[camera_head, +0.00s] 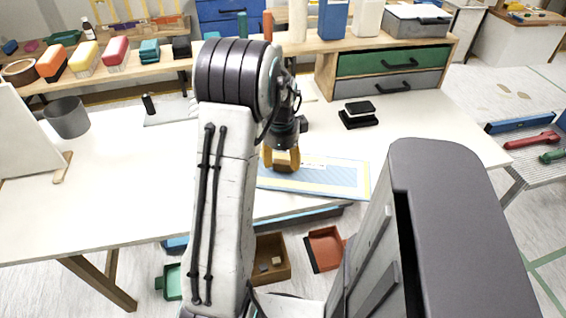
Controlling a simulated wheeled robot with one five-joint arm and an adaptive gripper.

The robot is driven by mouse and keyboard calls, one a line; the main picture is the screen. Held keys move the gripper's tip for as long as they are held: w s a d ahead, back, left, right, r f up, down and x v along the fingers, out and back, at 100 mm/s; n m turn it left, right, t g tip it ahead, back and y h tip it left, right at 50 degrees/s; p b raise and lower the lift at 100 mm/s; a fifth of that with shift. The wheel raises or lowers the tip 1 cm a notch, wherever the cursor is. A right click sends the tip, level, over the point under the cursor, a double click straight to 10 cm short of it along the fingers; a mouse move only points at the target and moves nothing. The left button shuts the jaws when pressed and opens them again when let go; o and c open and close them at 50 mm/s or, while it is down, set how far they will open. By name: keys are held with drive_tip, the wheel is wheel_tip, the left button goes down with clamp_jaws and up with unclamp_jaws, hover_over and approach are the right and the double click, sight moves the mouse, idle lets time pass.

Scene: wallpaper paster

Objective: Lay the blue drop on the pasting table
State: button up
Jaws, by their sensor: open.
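The blue drop (342,172) looks like a flat light-blue sheet with a pale yellow band. It lies on the white pasting table (120,190), right of my arm, near the table's front edge. My gripper (281,166), with yellow fingers, is open at the left part of the sheet. Its fingertips are at or just above the sheet; I cannot tell if they touch it. My arm hides the sheet's left end.
A grey pot (67,117) and a small black bottle (148,104) stand at the table's left. A black block (359,114) sits behind the sheet. A drawer unit (390,68) is at the back. Open bins (325,248) lie below the front edge. The table's right side is clear.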

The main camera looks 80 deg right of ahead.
sight(282, 176)
wheel_tip(282, 176, up, 9)
drive_tip(key=a, duration=0.1)
drive_tip(key=shift+a, duration=0.15)
idle(0.5)
drive_tip(key=w+a+f+n+y, duration=0.2)
drive_tip(key=a+f+n, duration=0.2)
drive_tip(key=a+n, duration=0.95)
drive_tip(key=w+a+r+n+t+p, duration=0.1)
drive_tip(key=w+a+r+n+p, duration=0.1)
drive_tip(key=w+a+r+n, duration=0.3)
drive_tip(key=w+a+r+n+t+p, duration=0.1)
drive_tip(key=w+a+r+n+p, duration=0.2)
drive_tip(key=a+n, duration=0.7)
drive_tip(key=w+a+r+n+t+p, duration=0.1)
drive_tip(key=w+a+r+n+p, duration=0.2)
drive_tip(key=w+a+r+n, duration=0.4)
drive_tip(key=w+a+r, duration=0.1)
drive_tip(key=w+a, duration=0.2)
drive_tip(key=a, duration=0.4)
drive_tip(key=shift+w+a+t, duration=0.2)
drive_tip(key=shift+a+t, duration=0.05)
drive_tip(key=shift+t, duration=0.05)
